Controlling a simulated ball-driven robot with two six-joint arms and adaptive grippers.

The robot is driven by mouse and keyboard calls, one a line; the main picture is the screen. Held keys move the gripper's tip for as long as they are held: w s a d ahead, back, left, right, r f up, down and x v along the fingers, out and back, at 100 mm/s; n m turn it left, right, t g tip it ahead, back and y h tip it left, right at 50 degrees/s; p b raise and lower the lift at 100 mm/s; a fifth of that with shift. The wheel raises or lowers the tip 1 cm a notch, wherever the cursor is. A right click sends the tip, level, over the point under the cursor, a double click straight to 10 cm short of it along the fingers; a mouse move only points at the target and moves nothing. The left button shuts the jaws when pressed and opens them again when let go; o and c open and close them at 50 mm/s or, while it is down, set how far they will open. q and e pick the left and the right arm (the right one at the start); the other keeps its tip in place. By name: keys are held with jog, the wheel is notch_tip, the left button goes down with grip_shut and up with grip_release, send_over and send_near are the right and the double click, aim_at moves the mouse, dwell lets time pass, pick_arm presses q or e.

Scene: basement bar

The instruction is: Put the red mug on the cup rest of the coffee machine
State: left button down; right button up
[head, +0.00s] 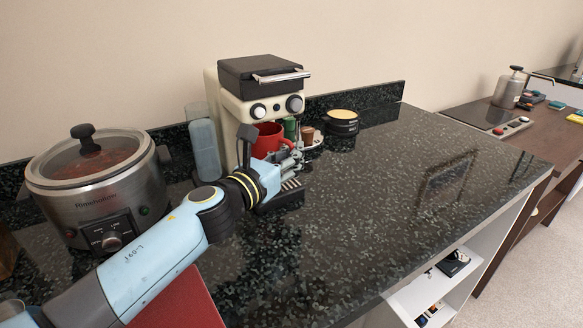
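The red mug (267,137) is at the front of the cream and black coffee machine (227,106), below its knobs and above the cup rest (291,186). My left gripper (292,160) is right at the mug, in front of its lower right part. The gripper and wrist hide the mug's lower part, so I cannot tell whether the mug touches the cup rest. I also cannot tell whether the fingers are closed on it. My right gripper is not in view.
A slow cooker (113,205) with a glass lid stands at the left. A bluish container (206,150) is beside the machine. A black tin (342,123) and small cups (307,135) stand to its right. The dark counter (400,190) is clear at the right.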

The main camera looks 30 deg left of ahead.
pick_arm(q)
jog(key=shift+s+f+b, duration=0.1)
jog(key=shift+f+b, duration=1.25)
jog(key=shift+f, duration=0.55)
jog(key=c, duration=1.5)
grip_release()
jog(key=shift+r, duration=0.1)
jog(key=shift+s, duration=0.3)
jog(key=s+b, duration=0.1)
jog(key=s, duration=0.2)
jog(key=s+b, duration=0.1)
jog(key=s, duration=0.2)
jog(key=s+a+b, duration=0.1)
jog(key=s, duration=0.3)
jog(key=shift+a, duration=0.1)
jog(key=shift+s, duration=0.7)
